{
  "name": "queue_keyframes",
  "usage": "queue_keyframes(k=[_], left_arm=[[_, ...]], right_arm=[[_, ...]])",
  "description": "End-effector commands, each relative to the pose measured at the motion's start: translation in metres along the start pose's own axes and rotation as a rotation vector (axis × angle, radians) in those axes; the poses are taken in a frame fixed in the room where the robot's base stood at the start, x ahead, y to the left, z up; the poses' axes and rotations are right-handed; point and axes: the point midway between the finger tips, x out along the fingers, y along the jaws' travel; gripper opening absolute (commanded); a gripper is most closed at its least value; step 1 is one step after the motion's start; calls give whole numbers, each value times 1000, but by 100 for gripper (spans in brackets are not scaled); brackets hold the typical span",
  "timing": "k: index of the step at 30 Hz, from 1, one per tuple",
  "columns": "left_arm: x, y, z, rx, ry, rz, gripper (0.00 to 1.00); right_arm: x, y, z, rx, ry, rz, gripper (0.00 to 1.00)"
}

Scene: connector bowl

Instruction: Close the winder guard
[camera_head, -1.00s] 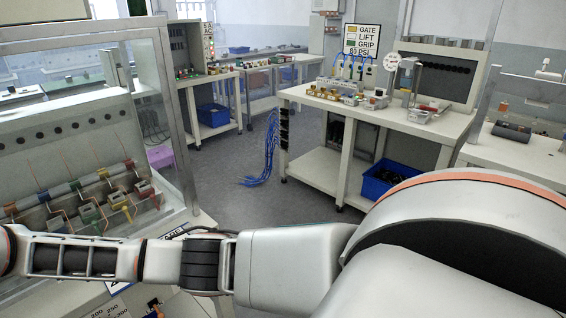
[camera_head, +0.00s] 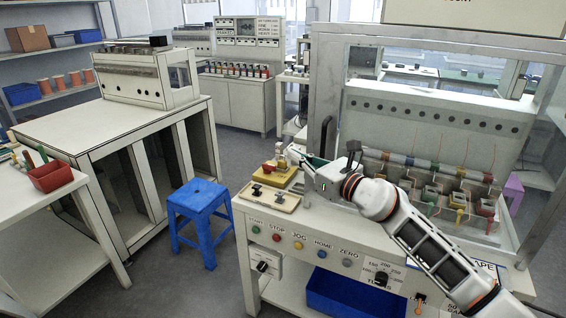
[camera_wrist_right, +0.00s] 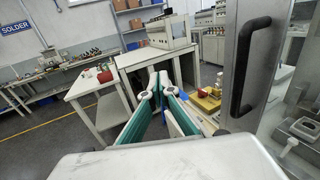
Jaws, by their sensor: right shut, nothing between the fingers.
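The winder (camera_head: 430,112) stands on a white bench at the right in the head view, with coloured spools and wires low in front. Its guard is a grey metal frame with clear panes (camera_head: 312,85). A black upright handle (camera_head: 327,137) is on its left side; the handle also shows large at the right in the right wrist view (camera_wrist_right: 249,66). My right gripper (camera_head: 305,158) is low in front of the handle, apart from it. Its green-padded fingers (camera_wrist_right: 158,78) are shut and empty, left of the handle in the wrist view. I cannot tell how far the guard stands open.
The bench front has a row of buttons (camera_head: 300,245). A yellow fixture (camera_head: 273,174) and a small tray (camera_head: 272,198) lie left of the gripper. A blue stool (camera_head: 200,205) stands on the floor between benches. A red bin (camera_head: 50,176) is at far left.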

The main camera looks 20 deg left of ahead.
Motion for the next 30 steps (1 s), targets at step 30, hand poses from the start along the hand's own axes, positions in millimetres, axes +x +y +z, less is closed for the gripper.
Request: queue_keyframes(k=[30], left_arm=[[-16,-14,-10,-16,-39,-27,44]], right_arm=[[-47,67,-18,243,-55,-1,0]])
